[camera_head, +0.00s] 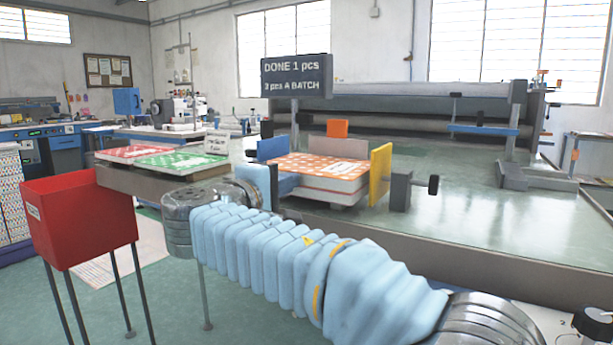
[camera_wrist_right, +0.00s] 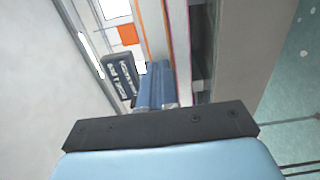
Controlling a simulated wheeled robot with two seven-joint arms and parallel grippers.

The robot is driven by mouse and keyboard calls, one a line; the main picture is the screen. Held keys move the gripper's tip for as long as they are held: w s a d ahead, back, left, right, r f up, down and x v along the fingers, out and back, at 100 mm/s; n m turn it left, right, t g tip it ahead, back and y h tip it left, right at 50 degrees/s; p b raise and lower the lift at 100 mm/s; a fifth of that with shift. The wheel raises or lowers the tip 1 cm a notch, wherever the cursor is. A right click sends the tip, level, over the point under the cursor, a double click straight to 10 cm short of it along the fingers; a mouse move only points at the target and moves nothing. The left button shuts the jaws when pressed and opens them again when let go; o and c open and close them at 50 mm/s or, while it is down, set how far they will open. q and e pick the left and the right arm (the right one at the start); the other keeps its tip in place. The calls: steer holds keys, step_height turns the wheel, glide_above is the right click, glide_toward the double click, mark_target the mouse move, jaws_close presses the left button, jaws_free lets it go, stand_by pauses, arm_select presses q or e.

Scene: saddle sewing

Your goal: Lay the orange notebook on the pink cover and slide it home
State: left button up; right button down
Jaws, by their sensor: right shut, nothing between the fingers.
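The orange notebook (camera_head: 320,167), with a white pattern and label, lies flat on top of a pale stack in the fixture. Its edge (camera_wrist_right: 152,30) shows in the right wrist view, with a thin pink line (camera_wrist_right: 187,45) beside it, probably the pink cover; the cover's face is hidden. My left gripper is not in view.
A yellow plate (camera_head: 380,173) with a grey clamp (camera_head: 400,190) bounds the stack's right. Red (camera_head: 130,152) and green (camera_head: 180,159) notebooks lie at left. A red bin (camera_head: 80,215) stands nearer. A sign (camera_head: 297,76) reads "DONE 1 pcs".

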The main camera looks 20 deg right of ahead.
steer(key=shift+b+v, duration=0.35)
steer(key=shift+v, duration=2.4)
